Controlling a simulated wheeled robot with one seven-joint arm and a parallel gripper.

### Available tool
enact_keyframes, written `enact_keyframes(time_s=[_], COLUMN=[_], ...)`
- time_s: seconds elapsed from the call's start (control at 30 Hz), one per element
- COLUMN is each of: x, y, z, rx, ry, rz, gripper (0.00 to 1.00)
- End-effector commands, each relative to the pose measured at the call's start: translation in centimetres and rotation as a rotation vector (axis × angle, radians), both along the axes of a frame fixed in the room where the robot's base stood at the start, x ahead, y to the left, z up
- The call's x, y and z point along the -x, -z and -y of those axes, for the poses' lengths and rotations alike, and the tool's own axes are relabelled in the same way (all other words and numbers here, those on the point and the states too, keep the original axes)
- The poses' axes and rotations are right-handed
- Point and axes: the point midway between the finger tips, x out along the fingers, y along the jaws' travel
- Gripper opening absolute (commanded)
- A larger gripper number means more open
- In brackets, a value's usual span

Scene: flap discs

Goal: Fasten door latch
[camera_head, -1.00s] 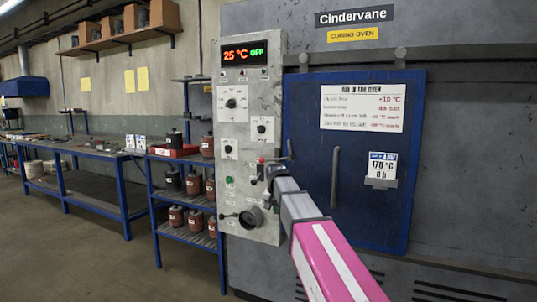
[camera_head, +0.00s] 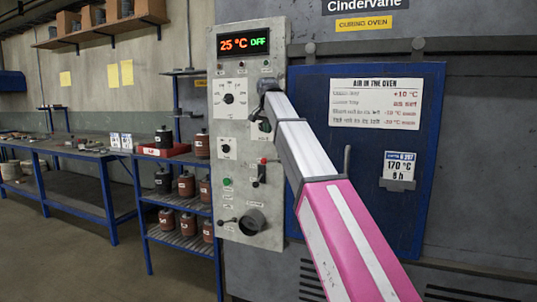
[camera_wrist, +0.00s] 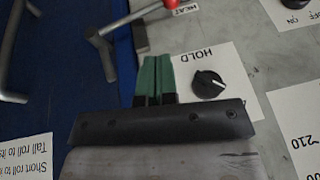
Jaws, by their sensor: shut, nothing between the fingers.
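The blue oven door (camera_head: 390,215) looks closed against the oven front. In the wrist view, a grey metal lever (camera_wrist: 128,18), which looks like the latch, slants across the door's edge from a pivot on the door (camera_wrist: 100,45). A small grey block (camera_wrist: 140,38) stands beside it at the edge of the panel. In the head view my arm hides most of this area. My gripper (camera_wrist: 153,75) has its green fingers together and empty. In the wrist picture they point at the door edge, short of the lever, beside the HOLD dial (camera_wrist: 208,84).
The door's grey pull handle (camera_head: 346,160) is partly behind my arm. A blue shelf with canisters (camera_head: 187,184) stands left of the panel.

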Motion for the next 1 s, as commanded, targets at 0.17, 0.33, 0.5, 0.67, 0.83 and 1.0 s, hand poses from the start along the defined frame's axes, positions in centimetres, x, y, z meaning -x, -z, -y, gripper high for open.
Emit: enact_keyframes(time_s=[0.17,0.33,0.5,0.67,0.83,1.0], x=[0.1,0.1,0.0,-0.5,-1.6,-2.8], y=[-1.0,-0.9,-0.7,0.7,3.4,6.4], z=[-0.2,-0.2,-0.2,-0.2,-0.2,-0.2], rx=[-0.002,-0.002,-0.002,-0.003,-0.002,-0.002], ry=[0.004,0.004,0.004,0.004,0.005,0.005], rz=[0.004,0.004,0.004,0.004,0.002,0.002], gripper=[0.0,0.0,0.0,0.0,0.0,0.0])
